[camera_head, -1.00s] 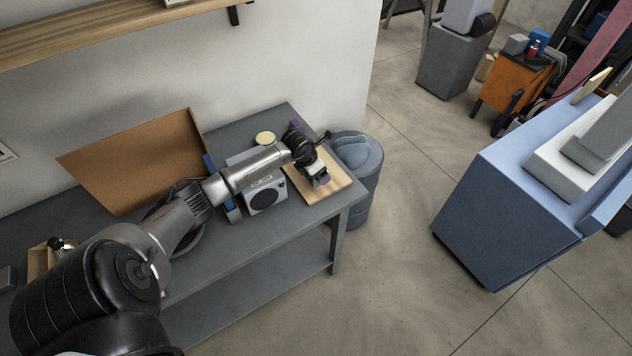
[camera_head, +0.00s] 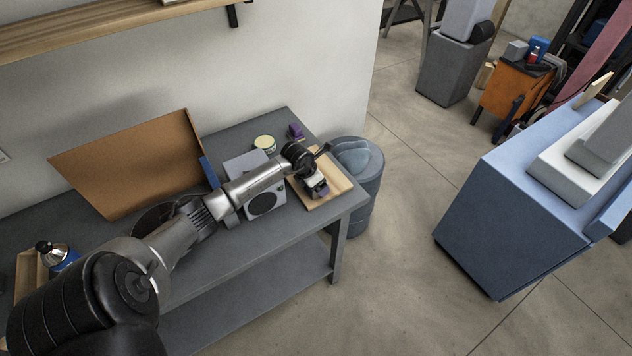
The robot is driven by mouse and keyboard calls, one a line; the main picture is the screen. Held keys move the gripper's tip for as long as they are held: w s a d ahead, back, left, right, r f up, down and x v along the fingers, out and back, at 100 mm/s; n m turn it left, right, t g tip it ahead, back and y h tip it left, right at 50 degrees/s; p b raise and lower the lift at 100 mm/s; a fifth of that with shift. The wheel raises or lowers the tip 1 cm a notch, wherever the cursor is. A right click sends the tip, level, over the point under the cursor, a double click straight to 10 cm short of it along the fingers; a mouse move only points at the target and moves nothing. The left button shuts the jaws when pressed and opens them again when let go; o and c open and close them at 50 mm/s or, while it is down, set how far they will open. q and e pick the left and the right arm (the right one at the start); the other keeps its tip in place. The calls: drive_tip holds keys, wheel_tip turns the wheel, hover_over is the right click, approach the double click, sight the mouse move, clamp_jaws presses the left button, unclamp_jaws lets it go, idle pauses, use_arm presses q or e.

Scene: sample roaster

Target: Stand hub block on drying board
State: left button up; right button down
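The drying board (camera_head: 341,182) is a pale wooden board lying flat at the right end of the grey table. My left gripper (camera_head: 318,187) points down over the board. A small dull purple block (camera_head: 321,193), which looks like the hub block, shows at its fingertips, and the gripper appears shut on it. The arm hides part of the board and most of the block. I cannot tell whether the block touches the board. My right gripper is not in view.
Another purple block (camera_head: 296,131) stands at the table's back edge near a round pale-lidded tin (camera_head: 265,143). A white box-shaped device (camera_head: 265,201) stands left of the board. A grey-blue bin (camera_head: 365,185) stands beyond the table's right end.

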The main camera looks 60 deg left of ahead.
use_arm(q)
drive_tip(key=shift+o, duration=1.3)
drive_tip(key=shift+r, duration=0.1)
